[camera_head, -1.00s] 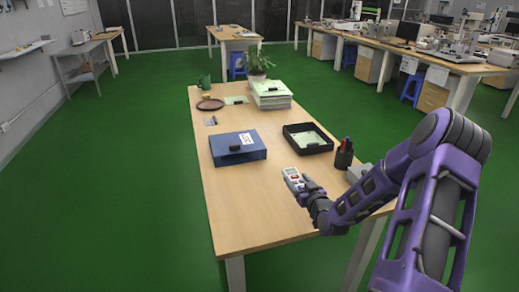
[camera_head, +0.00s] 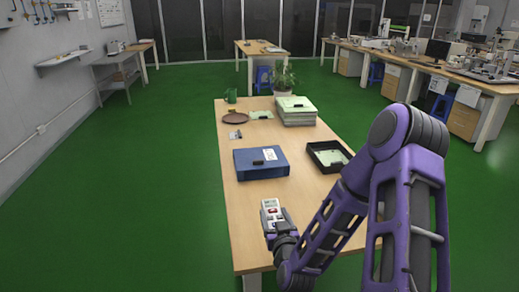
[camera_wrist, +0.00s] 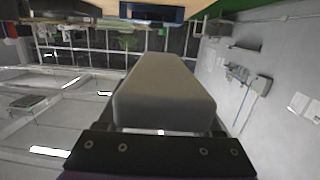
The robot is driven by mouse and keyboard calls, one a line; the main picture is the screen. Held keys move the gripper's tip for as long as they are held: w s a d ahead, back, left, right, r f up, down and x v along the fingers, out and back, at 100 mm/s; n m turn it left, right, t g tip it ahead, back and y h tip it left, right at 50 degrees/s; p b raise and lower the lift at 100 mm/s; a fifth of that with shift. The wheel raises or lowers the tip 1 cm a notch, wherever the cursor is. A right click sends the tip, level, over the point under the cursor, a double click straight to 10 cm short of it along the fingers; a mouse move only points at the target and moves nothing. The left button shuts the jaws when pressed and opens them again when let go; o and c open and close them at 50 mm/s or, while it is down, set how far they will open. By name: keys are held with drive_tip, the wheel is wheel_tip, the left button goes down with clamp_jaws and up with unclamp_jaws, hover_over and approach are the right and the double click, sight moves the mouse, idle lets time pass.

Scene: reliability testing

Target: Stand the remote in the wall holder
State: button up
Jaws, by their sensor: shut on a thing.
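The remote (camera_head: 270,210) is pale grey with a small dark screen and a red button. It is held in my gripper (camera_head: 280,228) over the near part of the wooden table. In the wrist view the remote (camera_wrist: 160,88) fills the middle as a plain grey block, its far end pointing away from the dark gripper mount (camera_wrist: 158,152). My gripper is shut on it. I cannot pick out the wall holder for sure in either view.
A wall shelf (camera_head: 62,62) and a side table (camera_head: 122,70) stand left. Green floor (camera_head: 130,170) between is clear.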

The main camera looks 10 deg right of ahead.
drive_tip(key=w+d+f, duration=0.1)
drive_tip(key=w+d, duration=0.2)
drive_tip(key=d, duration=0.5)
drive_tip(key=w+d+f, duration=0.1)
drive_tip(key=w+d, duration=0.3)
drive_tip(key=d, duration=0.4)
drive_tip(key=shift+d+f+y+b, duration=0.2)
drive_tip(key=shift+d+y+b, duration=0.1)
drive_tip(key=shift+d+b, duration=0.1)
drive_tip(key=shift+f+b, duration=0.65)
drive_tip(key=shift+f, duration=4.15)
drive_tip(key=shift+f, duration=0.1)
drive_tip(key=shift+f, duration=0.15)
drive_tip(key=o, duration=1.5)
